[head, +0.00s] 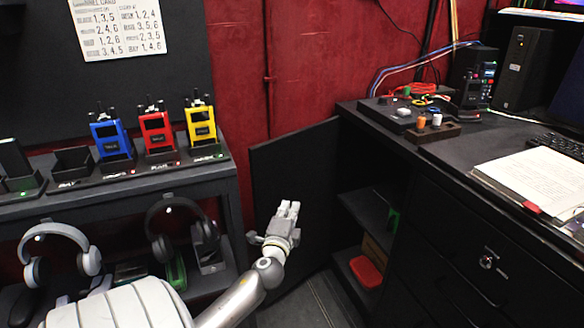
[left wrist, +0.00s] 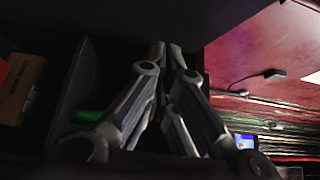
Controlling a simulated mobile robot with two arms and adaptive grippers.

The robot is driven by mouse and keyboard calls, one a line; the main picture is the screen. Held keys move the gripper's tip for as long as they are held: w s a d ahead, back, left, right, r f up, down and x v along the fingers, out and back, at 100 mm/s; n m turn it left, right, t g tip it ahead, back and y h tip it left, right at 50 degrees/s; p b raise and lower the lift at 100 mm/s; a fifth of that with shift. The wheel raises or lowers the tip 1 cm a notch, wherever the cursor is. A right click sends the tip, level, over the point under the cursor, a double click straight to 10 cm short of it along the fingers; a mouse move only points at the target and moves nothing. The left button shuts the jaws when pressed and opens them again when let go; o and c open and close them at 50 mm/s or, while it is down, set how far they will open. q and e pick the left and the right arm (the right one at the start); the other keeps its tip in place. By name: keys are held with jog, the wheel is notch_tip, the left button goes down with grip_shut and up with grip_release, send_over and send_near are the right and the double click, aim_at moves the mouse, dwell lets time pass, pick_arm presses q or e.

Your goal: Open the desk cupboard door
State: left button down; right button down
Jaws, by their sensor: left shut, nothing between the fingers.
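The desk cupboard door (head: 318,165) is a flat black panel. It stands swung wide open on the left of the desk (head: 420,210), near the red wall. The cupboard's shelves (head: 370,212) are exposed. My left gripper (head: 288,208) is in front of the door's face, to the left of the opening, pointing up and away. Its fingers are together and empty; they also show in the left wrist view (left wrist: 165,55). I cannot tell whether it touches the door. My right gripper is in neither view.
Inside the cupboard are a red item (head: 366,271), a cardboard box (head: 377,251) and a green item (head: 393,220). A rack (head: 120,185) with radios and headphones stands left of my arm. Papers (head: 535,180) and electronics lie on the desk.

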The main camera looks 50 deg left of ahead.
pick_arm(q)
jog(key=s+d, duration=0.1)
jog(key=s, duration=0.6)
jog(key=shift+s+d, duration=0.35)
jog(key=shift+d, duration=0.05)
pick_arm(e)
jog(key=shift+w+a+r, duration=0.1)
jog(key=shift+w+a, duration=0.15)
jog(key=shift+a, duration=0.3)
pick_arm(q)
jog(key=shift+f, duration=0.1)
